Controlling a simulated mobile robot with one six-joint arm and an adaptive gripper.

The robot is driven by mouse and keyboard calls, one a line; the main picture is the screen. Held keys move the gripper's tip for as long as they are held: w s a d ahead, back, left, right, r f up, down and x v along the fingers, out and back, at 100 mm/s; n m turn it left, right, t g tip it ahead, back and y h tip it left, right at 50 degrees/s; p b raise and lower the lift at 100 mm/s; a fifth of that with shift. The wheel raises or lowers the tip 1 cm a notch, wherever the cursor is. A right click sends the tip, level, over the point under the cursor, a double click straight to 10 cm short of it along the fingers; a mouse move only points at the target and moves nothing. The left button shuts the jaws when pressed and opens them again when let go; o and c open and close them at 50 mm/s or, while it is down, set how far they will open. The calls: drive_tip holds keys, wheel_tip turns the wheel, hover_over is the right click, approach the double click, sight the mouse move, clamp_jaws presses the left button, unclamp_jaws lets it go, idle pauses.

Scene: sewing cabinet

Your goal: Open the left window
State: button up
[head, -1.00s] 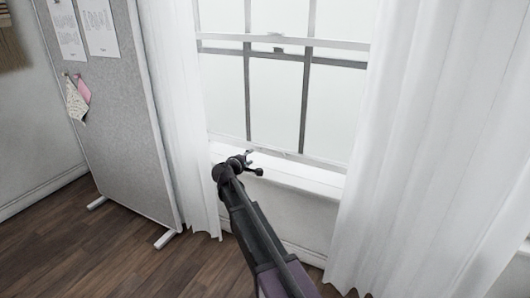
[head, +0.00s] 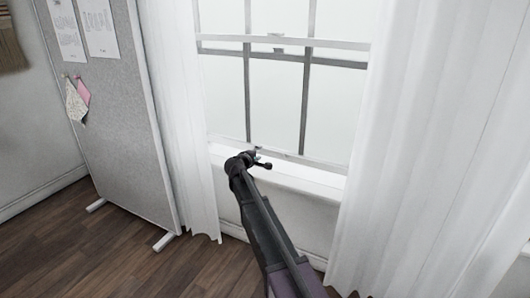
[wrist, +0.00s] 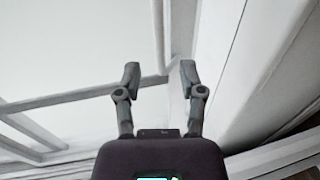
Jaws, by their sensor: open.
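The window (head: 282,62) is a white sash window between two curtains, with its lower sash down at the sill and dark bars across the glass. Its bottom rail (head: 318,160) runs just above the white sill. My gripper (head: 254,152) is in front of the lower left part of that rail; whether it touches is not clear. In the wrist view my gripper (wrist: 160,72) has its two fingers apart with nothing held between them. The window's bars and rail (wrist: 70,98) show beyond the fingers in that view. My arm hides part of the sill and wall.
White curtains hang left (head: 178,110) and right (head: 420,140) of the window. A grey pinboard (head: 120,150) on feet stands at the left. The sill (head: 300,178) juts out below the rail. Wooden floor (head: 110,260) is free at the lower left.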

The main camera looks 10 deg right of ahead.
sight(264, 149)
drive_tip(key=shift+b+x, duration=0.5)
drive_tip(key=shift+x, duration=2.65)
drive_tip(key=shift+c, duration=0.2)
clamp_jaws()
